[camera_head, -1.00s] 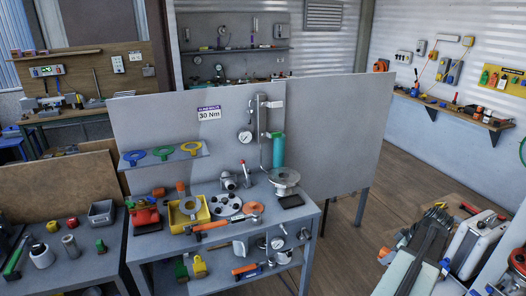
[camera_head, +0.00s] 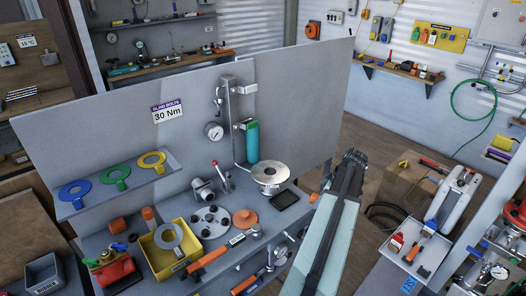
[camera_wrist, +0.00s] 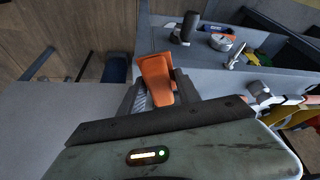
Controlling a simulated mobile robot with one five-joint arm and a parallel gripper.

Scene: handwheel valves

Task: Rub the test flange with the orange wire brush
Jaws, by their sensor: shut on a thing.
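The test flange, as I take it, is the round silver piece (camera_head: 270,173) with a raised centre, on the right part of the grey workbench. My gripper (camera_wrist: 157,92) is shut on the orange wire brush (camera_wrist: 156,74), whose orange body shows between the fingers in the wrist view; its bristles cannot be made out. In the head view my gripper (camera_head: 352,160) is to the right of the flange, apart from it in the picture, and the brush is hidden there.
A black tray (camera_head: 285,200) lies in front of the flange. A yellow bin (camera_head: 160,262), a perforated disc (camera_head: 209,222) and an orange-handled tool (camera_head: 208,262) occupy the bench's left.

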